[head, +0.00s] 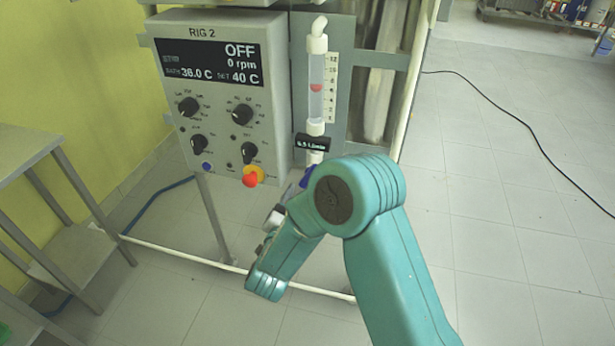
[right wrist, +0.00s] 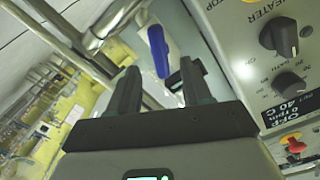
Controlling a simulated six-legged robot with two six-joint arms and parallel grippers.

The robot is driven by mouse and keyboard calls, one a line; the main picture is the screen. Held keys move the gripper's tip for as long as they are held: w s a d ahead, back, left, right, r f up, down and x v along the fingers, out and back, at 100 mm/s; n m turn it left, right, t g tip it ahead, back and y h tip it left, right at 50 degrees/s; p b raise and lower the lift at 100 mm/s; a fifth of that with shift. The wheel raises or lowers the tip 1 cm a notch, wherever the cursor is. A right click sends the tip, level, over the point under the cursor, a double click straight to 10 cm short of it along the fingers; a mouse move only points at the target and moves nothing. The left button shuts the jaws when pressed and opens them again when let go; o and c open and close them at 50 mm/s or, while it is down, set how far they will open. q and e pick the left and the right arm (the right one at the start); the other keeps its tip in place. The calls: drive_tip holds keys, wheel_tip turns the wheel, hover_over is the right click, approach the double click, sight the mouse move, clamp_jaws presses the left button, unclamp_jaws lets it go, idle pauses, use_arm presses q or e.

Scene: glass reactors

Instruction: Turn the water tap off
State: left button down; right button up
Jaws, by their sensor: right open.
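The blue tap handle (head: 306,178) shows in part below the flow meter in the head view; my right arm hides the rest. In the right wrist view the blue handle (right wrist: 158,50) lies beyond the fingertips, roughly in line with the gap between them. My right gripper (right wrist: 159,68) is open, with nothing between its fingers. In the head view the right gripper (head: 287,194) is mostly hidden behind my teal arm, near the tap. The flow meter tube (head: 316,100) has a red float partway up, and its small black display (head: 313,142) seems to read 6.5 L/min. My left gripper is out of view.
The RIG 2 control box (head: 222,110) with several black knobs stands left of the flow meter. Its red stop button (head: 251,180) on a yellow base is close to the tap. A metal shelf table (head: 30,150) stands at the left.

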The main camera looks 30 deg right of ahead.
drive_tip(key=x, duration=0.7)
drive_tip(key=shift+s+d, duration=0.1)
drive_tip(key=shift+s, duration=0.05)
drive_tip(key=shift+w+d, duration=0.4)
